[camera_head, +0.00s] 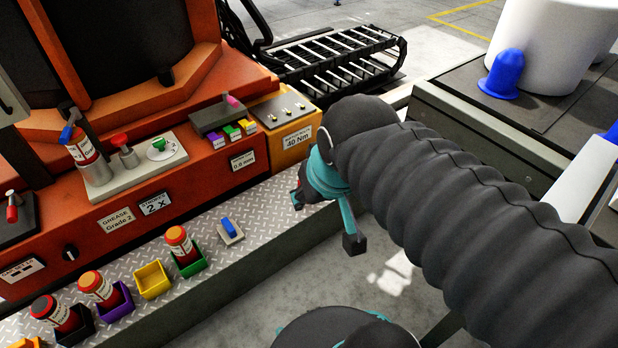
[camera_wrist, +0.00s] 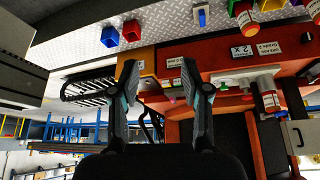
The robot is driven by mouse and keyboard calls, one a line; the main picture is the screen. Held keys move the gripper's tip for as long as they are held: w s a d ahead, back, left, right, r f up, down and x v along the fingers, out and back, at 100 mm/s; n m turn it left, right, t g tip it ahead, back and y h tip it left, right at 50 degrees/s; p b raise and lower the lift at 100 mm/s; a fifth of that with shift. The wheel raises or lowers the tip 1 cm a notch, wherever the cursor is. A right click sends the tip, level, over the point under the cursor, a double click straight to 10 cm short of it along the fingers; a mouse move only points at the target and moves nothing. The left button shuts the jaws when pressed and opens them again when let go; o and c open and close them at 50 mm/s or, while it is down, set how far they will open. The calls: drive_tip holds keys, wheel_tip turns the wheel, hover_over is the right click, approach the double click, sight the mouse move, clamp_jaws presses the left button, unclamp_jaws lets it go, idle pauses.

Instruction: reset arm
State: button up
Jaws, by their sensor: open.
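My gripper (camera_wrist: 160,74) is open in the wrist view, its two dark fingers with teal edges standing apart with nothing between them. In the head view my gripper (camera_head: 326,220) is partly hidden behind my ribbed dark arm, which reaches in from the lower right. One fingertip hangs over the grey floor, near the edge of the metal ledge. The gripper touches nothing that I can see.
An orange machine (camera_head: 110,230) stands left, with a diamond-plate ledge (camera_head: 225,283) holding red bottles, including one in a green holder (camera_head: 188,265), and an empty yellow holder (camera_head: 152,279). A dark table (camera_head: 480,115) at right bears a white cylinder and blue cone.

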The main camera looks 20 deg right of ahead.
drive_tip(key=shift+s+d, duration=0.15)
drive_tip(key=shift+s, duration=0.45)
wheel_tip(320, 180, up, 2)
drive_tip(key=shift+p, duration=1.05)
drive_tip(key=shift+o, duration=0.2)
